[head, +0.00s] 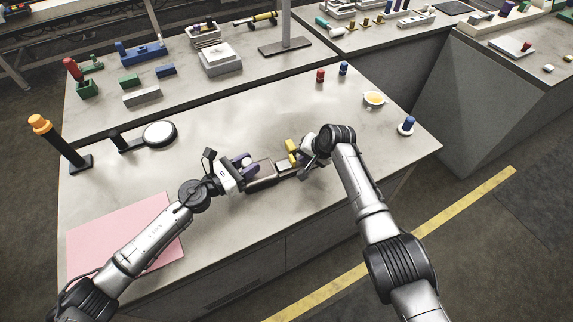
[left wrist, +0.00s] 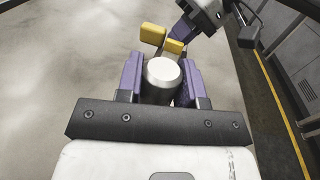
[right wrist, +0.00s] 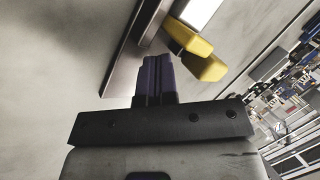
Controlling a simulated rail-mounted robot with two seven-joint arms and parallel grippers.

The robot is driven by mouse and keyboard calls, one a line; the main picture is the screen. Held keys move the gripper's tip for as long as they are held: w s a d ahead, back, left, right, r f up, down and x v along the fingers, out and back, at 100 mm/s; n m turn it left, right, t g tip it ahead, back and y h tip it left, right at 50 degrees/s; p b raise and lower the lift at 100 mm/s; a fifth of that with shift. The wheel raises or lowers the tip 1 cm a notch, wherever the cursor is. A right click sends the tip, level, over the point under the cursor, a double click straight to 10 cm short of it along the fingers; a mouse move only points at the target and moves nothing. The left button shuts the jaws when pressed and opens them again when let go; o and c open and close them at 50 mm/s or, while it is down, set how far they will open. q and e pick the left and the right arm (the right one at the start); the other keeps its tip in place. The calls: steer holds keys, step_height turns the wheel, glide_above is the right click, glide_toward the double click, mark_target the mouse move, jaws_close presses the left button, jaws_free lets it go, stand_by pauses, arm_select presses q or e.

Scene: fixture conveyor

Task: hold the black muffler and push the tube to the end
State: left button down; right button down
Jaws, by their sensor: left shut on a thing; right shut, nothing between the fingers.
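The black muffler (head: 262,174) lies near the middle of the table's front part, a dark body with a shiny side. My left gripper (head: 243,165) is shut on its left part. In the left wrist view, the purple fingers (left wrist: 160,85) clasp a dark body with a pale round end (left wrist: 162,72), apparently the muffler's. A thin tube (head: 287,173) seems to run from the muffler's right end toward my right gripper (head: 302,165). In the right wrist view, the right gripper's purple fingers (right wrist: 156,78) are closed together, empty, beside a dark bar. Whether they touch the tube is unclear.
Yellow blocks (head: 291,150) stand just behind the tube, close to my right gripper; they also show in the right wrist view (right wrist: 195,48). A pink sheet (head: 125,235) lies at the front left. The table's front right is clear.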

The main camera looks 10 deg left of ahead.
stand_by(0.5)
steer(key=shift+s+a, duration=0.5)
steer(key=shift+a, duration=0.25)
steer(key=shift+w+d+r, duration=0.1)
steer(key=shift+w+d, duration=0.25)
steer(key=shift+d, duration=0.1)
step_height(320, 180, up, 7)
stand_by(0.4)
stand_by(0.4)
steer(key=shift+d, duration=0.1)
